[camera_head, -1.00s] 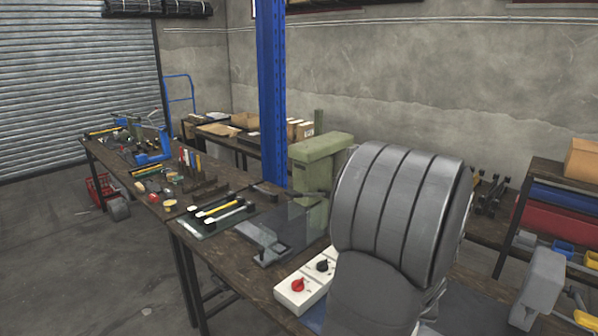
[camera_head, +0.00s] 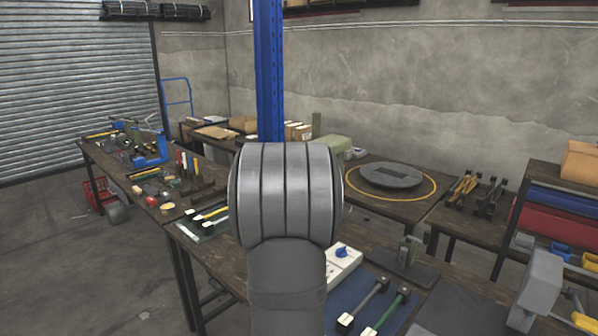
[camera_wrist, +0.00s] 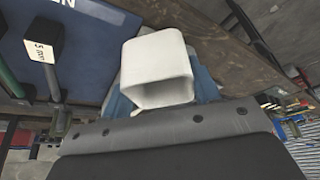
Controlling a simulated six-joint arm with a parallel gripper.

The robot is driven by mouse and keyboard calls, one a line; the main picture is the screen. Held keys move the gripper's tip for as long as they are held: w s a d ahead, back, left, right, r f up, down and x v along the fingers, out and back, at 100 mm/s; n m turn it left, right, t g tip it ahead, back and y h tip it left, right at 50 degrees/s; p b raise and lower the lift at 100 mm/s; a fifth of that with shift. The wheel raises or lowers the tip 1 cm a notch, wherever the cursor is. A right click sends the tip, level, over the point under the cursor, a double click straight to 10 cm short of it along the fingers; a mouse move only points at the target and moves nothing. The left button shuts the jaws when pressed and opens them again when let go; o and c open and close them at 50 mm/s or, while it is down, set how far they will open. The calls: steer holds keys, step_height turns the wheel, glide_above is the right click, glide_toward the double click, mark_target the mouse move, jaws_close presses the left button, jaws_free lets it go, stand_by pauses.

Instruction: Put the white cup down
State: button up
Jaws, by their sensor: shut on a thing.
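The white cup (camera_wrist: 158,70) shows in the wrist view as a squarish, open-mouthed white shape with rounded corners. My gripper (camera_wrist: 163,92) is shut on it, with blue fingers showing at either side of the cup. The cup is tilted in this view, and I cannot tell whether it touches anything. In the head view my own grey arm link fills the middle and hides both the gripper and the cup.
The dark wooden workbench (camera_head: 234,262) carries a blue mat (camera_head: 352,293) with long-handled tools, and a white control box (camera_head: 340,262) with a blue knob. A round grey plate (camera_head: 391,175) inside a yellow ring lies on the bench behind. Grey concrete floor (camera_head: 75,265) is at left.

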steer(key=shift+a, duration=0.25)
